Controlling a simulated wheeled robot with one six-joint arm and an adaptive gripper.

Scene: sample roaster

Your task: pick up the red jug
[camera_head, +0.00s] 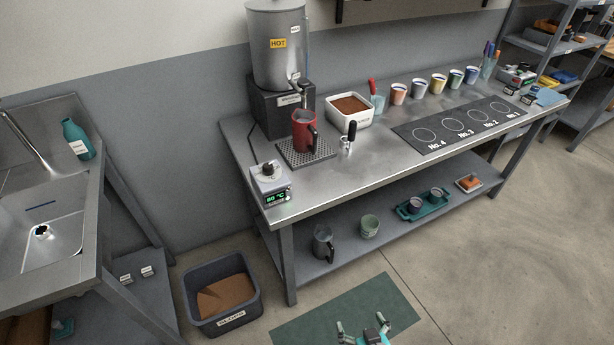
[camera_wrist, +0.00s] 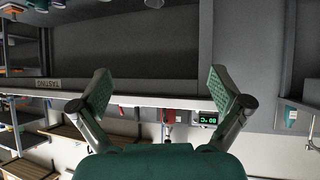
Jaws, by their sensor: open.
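The red jug (camera_head: 304,131) stands upright on a dark perforated drip tray (camera_head: 318,154) on the steel bench, below the spout of the hot-water boiler (camera_head: 276,50). Its dark handle faces right. My gripper (camera_head: 360,321) is low in front of the bench, over the green mat, well apart from the jug. In the wrist view my gripper (camera_wrist: 162,90) has its two fingers spread wide with nothing between them. A small red patch beyond the fingers there may be the jug; I cannot tell for sure.
A lower shelf (camera_head: 345,250) holds cups. A grey bin (camera_head: 222,292) stands on the floor.

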